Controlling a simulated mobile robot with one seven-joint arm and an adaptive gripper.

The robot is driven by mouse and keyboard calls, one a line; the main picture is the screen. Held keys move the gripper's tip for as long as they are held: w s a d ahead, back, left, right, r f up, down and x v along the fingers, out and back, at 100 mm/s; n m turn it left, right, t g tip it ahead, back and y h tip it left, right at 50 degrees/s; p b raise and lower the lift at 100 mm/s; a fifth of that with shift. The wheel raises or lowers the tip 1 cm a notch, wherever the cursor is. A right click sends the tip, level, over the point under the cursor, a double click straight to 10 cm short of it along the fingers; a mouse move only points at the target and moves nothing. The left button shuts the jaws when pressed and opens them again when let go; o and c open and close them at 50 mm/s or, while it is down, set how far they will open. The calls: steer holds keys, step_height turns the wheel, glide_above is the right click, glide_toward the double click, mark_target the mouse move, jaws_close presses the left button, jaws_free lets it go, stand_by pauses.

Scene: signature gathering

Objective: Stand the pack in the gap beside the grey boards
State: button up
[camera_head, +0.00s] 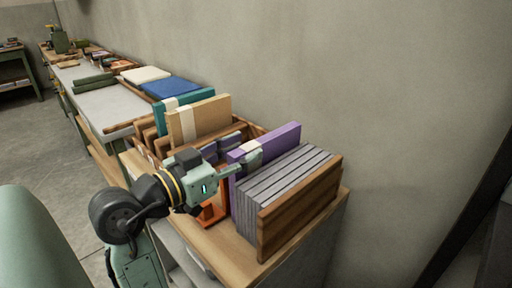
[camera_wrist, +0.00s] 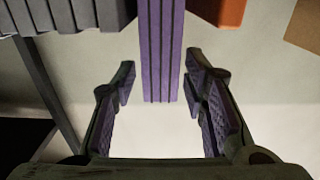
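The purple pack (camera_head: 284,140) with a white band stands upright directly beside the grey boards (camera_head: 282,180), on their left in the head view. My gripper (camera_head: 248,162) is at the near end of the pack. In the wrist view, the striped purple edge of the pack (camera_wrist: 158,50) comes down between the fingertips of my gripper (camera_wrist: 160,82). The fingers are spread, with thin gaps showing on both sides of the pack. The grey boards (camera_wrist: 75,14) are at the top left there.
A wooden end board (camera_head: 300,207) bounds the grey boards on the right. An orange piece (camera_head: 211,214) stands left of the pack. Tan (camera_head: 199,121) and teal (camera_head: 177,104) packs stand in a wooden rack behind. The wall is close along the back.

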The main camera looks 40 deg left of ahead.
steer(key=s, duration=0.4)
steer(key=s+b, duration=0.1)
steer(key=s, duration=0.2)
steer(key=shift+a, duration=0.25)
